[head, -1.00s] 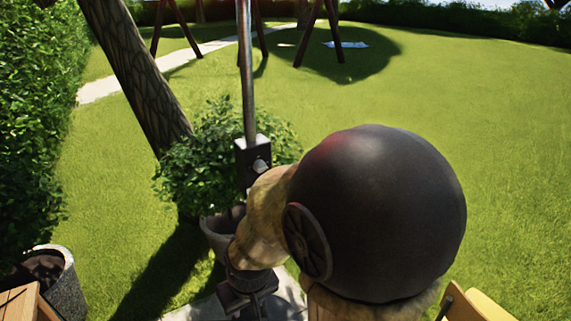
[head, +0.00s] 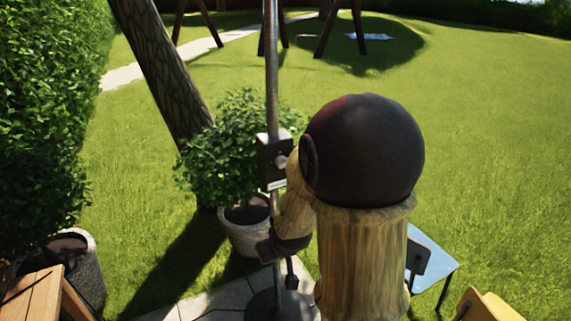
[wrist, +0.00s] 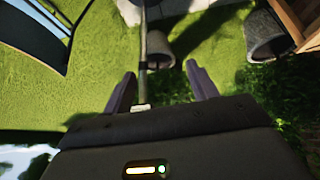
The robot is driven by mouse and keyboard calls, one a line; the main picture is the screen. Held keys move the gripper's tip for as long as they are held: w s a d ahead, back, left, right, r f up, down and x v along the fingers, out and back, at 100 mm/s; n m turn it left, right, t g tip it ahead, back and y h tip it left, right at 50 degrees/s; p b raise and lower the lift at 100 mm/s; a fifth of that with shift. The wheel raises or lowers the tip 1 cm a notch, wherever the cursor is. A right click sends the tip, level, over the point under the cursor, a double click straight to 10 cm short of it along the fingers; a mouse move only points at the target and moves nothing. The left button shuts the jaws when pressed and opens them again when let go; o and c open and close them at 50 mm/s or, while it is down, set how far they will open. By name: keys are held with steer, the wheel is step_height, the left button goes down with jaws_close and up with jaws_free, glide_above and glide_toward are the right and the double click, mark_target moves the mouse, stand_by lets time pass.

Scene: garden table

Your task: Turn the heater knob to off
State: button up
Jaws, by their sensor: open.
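The heater is a metal pole (head: 271,70) with a dark control box (head: 268,163). My gripper (head: 278,266) is open and empty, below the box and beside the lower pole. In the wrist view my gripper (wrist: 160,88) has its two fingers spread apart, with the pole (wrist: 143,45) showing between and beyond them. A small pale patch (wrist: 142,107) shows at the gripper body's edge. The knob cannot be made out in the wrist view. I cannot tell its setting.
A potted bush (head: 235,140) stands behind the heater, near a tree trunk (head: 165,75). A wooden table edge (head: 30,297) and a grey planter (head: 88,270) are lower left. A blue chair (head: 432,258) and a yellow chair (head: 490,306) are right. Open lawn lies beyond.

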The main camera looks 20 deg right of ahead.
mark_target(282, 163)
steer(key=w+d+t+y+p, duration=0.1)
steer(key=w+d+t+p, duration=0.1)
steer(key=w+d+t, duration=0.55)
steer(key=w+d+r+t+p, duration=0.1)
steer(key=d+r+t, duration=0.1)
steer(key=d, duration=0.2)
steer(key=w+d+r+m+t+y+p, duration=0.1)
steer(key=w+d+r+t, duration=0.1)
steer(key=d, duration=0.3)
steer(key=shift+d+r+t+y+p, duration=0.2)
steer(key=shift+r+t+y+p, duration=0.1)
steer(key=shift+t, duration=0.05)
steer(key=w+a+p, duration=0.1)
steer(key=w+p, duration=0.5)
steer(key=w, duration=1.1)
steer(key=shift+w+a+p, duration=0.2)
steer(key=shift+a+p, duration=0.1)
steer(key=shift+a, duration=0.1)
steer(key=shift+c, duration=0.2)
steer(key=c, duration=0.9)
